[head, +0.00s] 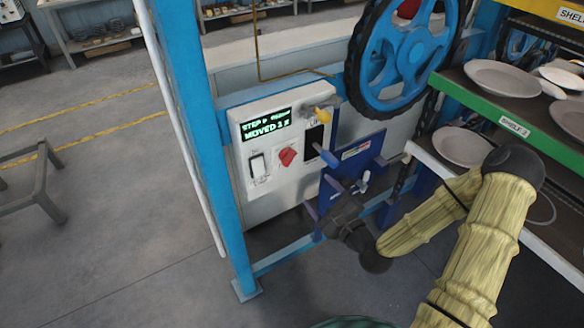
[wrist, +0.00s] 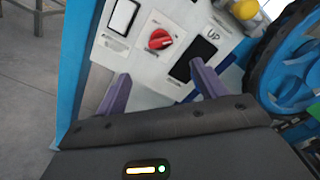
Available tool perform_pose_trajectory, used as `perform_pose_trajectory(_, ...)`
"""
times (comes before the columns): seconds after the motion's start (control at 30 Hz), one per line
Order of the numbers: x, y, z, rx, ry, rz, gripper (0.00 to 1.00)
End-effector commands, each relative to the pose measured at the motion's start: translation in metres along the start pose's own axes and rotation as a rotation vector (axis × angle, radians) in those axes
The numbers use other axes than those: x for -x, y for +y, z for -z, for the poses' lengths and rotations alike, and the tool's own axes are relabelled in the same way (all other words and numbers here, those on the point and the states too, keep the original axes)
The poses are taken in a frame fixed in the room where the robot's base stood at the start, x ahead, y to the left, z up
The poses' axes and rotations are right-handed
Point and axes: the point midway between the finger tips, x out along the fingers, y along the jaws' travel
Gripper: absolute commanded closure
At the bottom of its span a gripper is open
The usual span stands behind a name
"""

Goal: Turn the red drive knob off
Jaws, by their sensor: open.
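The red drive knob (head: 287,156) is on the white control panel (head: 252,187), below the green-lettered display (head: 266,124). In the wrist view the red knob (wrist: 159,40) shows whole, with a pale pointer mark. My gripper (head: 317,181) is to the right of and below the knob in the head view. In the wrist view my gripper (wrist: 160,69) has its two purple fingers spread apart, with nothing between them. The knob appears just beyond the fingertips, roughly centred between them. No contact shows.
A white rocker switch (head: 258,165) is left of the knob, and a dark "UP" slot (wrist: 190,63) is right of it. A yellow-topped control (head: 322,114) sits at the panel's upper right. A blue wheel (head: 403,55) and plate shelves (head: 500,100) are further right.

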Motion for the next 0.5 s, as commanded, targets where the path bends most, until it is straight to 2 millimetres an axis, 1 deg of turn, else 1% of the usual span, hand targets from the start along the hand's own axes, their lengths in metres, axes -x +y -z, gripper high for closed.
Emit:
perform_pose_trajectory(0.03, -0.003, 0.004, 0.002, 0.003, -0.003, 0.000, 0.29)
perform_pose_trajectory(0.07, -0.008, 0.002, 0.000, 0.002, -0.004, 0.000, 0.29)
perform_pose_trajectory(0.1, -0.016, 0.000, -0.003, 0.001, -0.004, -0.001, 0.29)
perform_pose_trajectory(0.5, -0.087, -0.001, -0.002, 0.001, -0.002, 0.000, 0.29)
